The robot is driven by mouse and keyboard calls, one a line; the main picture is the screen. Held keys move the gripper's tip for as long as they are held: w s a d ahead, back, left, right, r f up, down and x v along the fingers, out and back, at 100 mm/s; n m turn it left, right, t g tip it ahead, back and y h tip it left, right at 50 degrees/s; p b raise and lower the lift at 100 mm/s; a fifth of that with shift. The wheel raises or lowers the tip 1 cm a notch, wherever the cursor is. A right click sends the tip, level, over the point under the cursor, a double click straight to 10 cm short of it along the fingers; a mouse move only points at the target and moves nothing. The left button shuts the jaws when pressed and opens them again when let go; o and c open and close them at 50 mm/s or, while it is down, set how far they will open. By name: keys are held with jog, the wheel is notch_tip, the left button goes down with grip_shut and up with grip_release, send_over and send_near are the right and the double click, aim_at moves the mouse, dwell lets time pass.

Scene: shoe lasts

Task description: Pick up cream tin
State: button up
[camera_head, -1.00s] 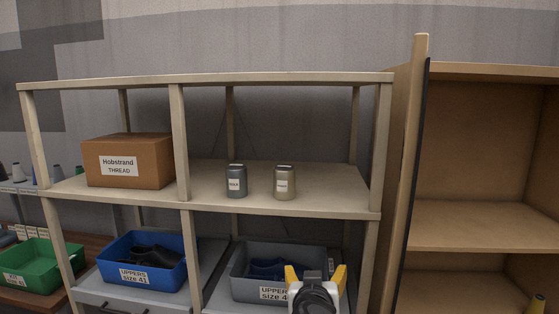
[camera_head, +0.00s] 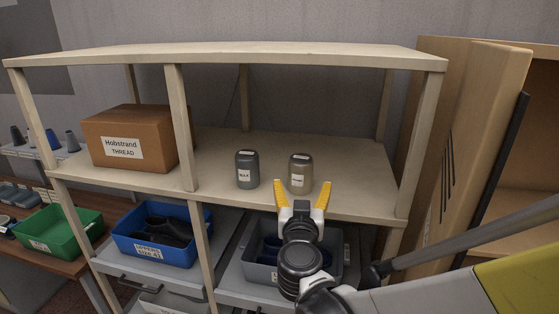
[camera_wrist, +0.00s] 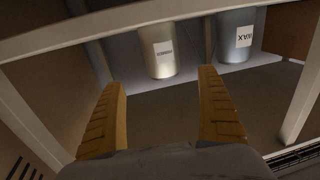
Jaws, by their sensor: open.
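The cream tin (camera_head: 300,175) is a beige cylinder with a white label, standing upright on the upper shelf board. A grey tin (camera_head: 247,170), labelled WAX, stands to its left, a small gap apart. My gripper (camera_head: 304,184) is open, with yellow fingers, in front of the shelf and just below and before the cream tin in the head view. In the wrist view the cream tin (camera_wrist: 163,52) shows beyond my gripper (camera_wrist: 162,85), between the fingers and apart from them. The WAX tin (camera_wrist: 235,38) shows to its right there. Nothing is between the fingers.
A brown Hobstrand thread box (camera_head: 137,137) sits on the same shelf (camera_head: 345,160) at the left. Wooden posts and a top board frame the shelf. Blue (camera_head: 160,235) and grey (camera_head: 254,268) bins are below. A wooden cabinet (camera_head: 470,140) stands at the right.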

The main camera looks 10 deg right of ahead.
aim_at(301, 165)
jog(key=x, duration=0.4)
jog(key=shift+r, duration=0.1)
jog(key=x, duration=0.2)
jog(key=p+x, duration=0.1)
jog(key=x, duration=0.4)
jog(key=shift+w+a, duration=0.1)
jog(key=shift+a, duration=0.2)
jog(key=shift+r, duration=0.1)
jog(key=c, duration=1.5)
